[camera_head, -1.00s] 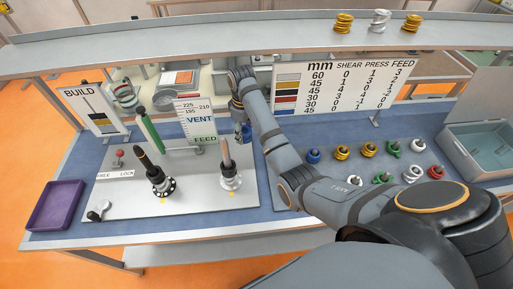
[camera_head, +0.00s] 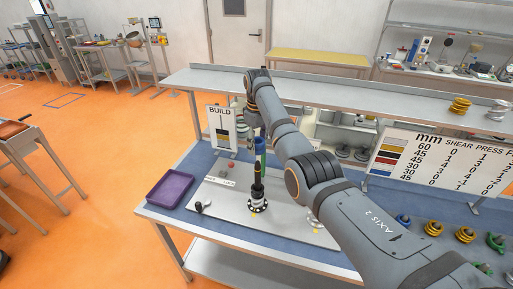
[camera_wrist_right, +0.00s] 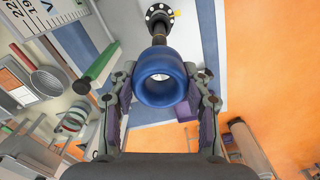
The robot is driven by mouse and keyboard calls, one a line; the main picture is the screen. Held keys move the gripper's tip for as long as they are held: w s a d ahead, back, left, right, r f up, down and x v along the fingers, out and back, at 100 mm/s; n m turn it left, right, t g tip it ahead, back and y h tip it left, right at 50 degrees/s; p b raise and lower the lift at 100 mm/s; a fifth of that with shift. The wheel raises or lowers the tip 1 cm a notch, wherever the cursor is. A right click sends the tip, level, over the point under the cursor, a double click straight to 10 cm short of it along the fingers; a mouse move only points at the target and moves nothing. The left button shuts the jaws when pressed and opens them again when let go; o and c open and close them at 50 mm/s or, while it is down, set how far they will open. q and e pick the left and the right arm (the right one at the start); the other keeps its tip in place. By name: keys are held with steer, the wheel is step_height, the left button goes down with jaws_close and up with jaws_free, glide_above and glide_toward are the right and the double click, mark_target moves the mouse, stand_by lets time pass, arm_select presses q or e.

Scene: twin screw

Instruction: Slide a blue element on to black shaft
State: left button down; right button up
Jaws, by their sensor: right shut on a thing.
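My right gripper (camera_head: 254,126) is shut on a blue element (camera_wrist_right: 163,88), a short thick ring gripped between its two fingers in the right wrist view. The blue element (camera_head: 260,145) also shows in the head view, close above the top of the black shaft (camera_head: 258,178). In the wrist view the black shaft (camera_wrist_right: 158,37) with its bolted flange lies beyond the ring's upper edge. The shaft does not show through the ring's hole; whether they touch, I cannot tell. My left gripper is not in view.
A green upright post (camera_wrist_right: 96,72) stands beside the ring. A BUILD sign (camera_head: 222,128) stands behind the shaft, and a purple tray (camera_head: 171,190) lies left. Another blue element (camera_head: 403,221) and yellow ones (camera_head: 434,228) lie on the mat at right.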

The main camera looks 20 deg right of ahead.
mark_target(258, 161)
steer(key=shift+w+d+f, duration=0.1)
steer(key=shift+d+f, duration=0.2)
steer(key=shift+f, duration=0.1)
steer(key=shift+a+f, duration=0.25)
steer(key=shift+f, duration=0.25)
steer(key=shift+a+f, duration=0.15)
steer(key=shift+f, duration=0.4)
steer(key=shift+d+f, duration=0.25)
steer(key=shift+f, duration=0.75)
steer(key=shift+a+f, duration=0.15)
steer(key=shift+f, duration=0.75)
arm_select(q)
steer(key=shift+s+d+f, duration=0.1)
arm_select(e)
steer(key=shift+f, duration=0.2)
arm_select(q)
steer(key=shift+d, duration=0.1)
arm_select(e)
steer(key=shift+f, duration=0.1)
